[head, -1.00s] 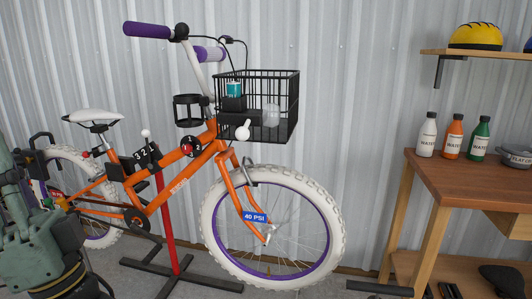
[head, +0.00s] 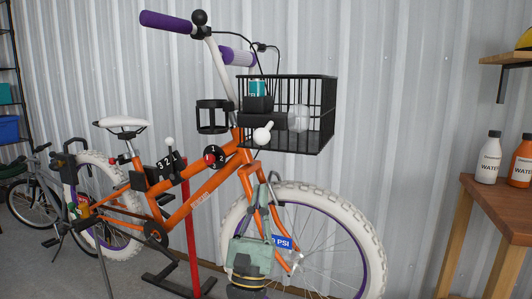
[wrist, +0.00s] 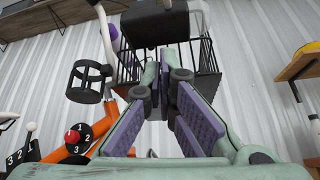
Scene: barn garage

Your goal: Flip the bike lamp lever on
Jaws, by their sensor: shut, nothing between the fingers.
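The bike lamp is a black housing (head: 268,119) with a clear round lens (head: 298,118) at the front of the orange bike's basket. A white knobbed lever (head: 263,134) sticks out low on its near side. In the wrist view a dark box (wrist: 155,24) above the fingers looks like the lamp housing; I cannot make out the lever there. My gripper (head: 254,214) is low in front of the front fork, below the lamp and pointing up. The wrist view shows its purple-padded fingers (wrist: 165,74), shut and empty, apart from the lever.
The black wire basket (head: 318,115) and cup holder (head: 213,117) flank the lamp. A numbered dial (head: 213,157) and shifter (head: 168,161) sit on the frame. A wooden bench (head: 490,199) with bottles stands right. Floor between bike and bench is open.

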